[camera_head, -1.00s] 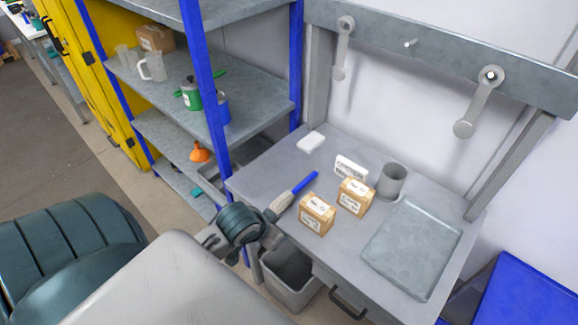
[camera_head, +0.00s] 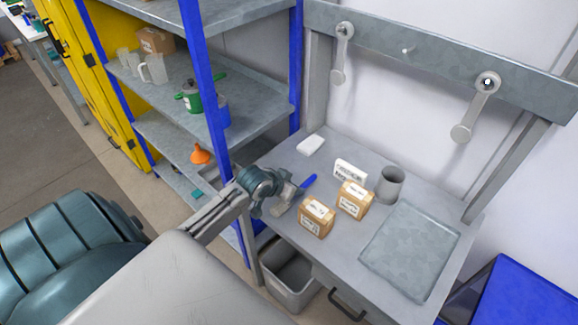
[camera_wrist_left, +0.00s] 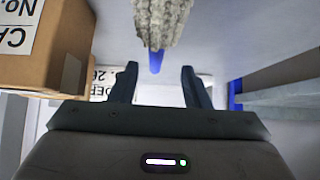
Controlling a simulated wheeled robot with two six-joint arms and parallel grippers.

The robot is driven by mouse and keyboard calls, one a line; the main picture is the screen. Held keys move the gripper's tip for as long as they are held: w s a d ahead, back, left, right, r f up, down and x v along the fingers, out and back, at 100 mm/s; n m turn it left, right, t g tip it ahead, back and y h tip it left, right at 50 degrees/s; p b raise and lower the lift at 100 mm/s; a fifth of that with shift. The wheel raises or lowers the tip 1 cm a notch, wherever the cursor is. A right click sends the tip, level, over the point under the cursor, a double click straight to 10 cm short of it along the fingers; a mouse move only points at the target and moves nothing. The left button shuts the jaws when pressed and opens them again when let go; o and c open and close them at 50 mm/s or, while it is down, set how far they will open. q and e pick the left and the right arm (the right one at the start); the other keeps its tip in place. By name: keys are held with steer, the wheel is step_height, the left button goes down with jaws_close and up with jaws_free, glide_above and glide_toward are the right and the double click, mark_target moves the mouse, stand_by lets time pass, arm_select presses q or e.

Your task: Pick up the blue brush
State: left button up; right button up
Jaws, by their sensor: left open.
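The blue brush lies on the grey workbench (camera_head: 390,286); its blue handle (camera_head: 309,181) shows in the head view, while its bristle end is largely hidden by my left gripper (camera_head: 287,198). In the left wrist view the pale bristles (camera_wrist_left: 158,22) and a short piece of the blue handle (camera_wrist_left: 155,60) show just beyond my left gripper's fingertips (camera_wrist_left: 158,78), in line with the gap between them. The gripper is open with nothing visibly held. My right gripper is in neither view.
Two cardboard boxes (camera_head: 316,219) (camera_head: 354,201) stand close right of the brush. A white block (camera_head: 310,145), a labelled white box (camera_head: 350,170), a grey cup (camera_head: 390,184) and a metal tray (camera_head: 410,250) share the bench. A blue-posted shelf (camera_head: 212,90) stands at left.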

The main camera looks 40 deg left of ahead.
arm_select(q)
steer(key=shift+w+d+f+p, duration=0.1)
steer(key=shift+w+f+p, duration=0.05)
steer(key=shift+w+p, duration=0.2)
steer(key=x, duration=0.1)
steer(key=p+x, duration=0.1)
steer(key=x, duration=0.1)
steer(key=shift+s+d+f+p, duration=0.15)
steer(key=shift+d+p, duration=0.1)
steer(key=shift+p, duration=0.05)
steer(key=shift+w+f, duration=0.35)
steer(key=shift+f, duration=0.1)
jaws_close()
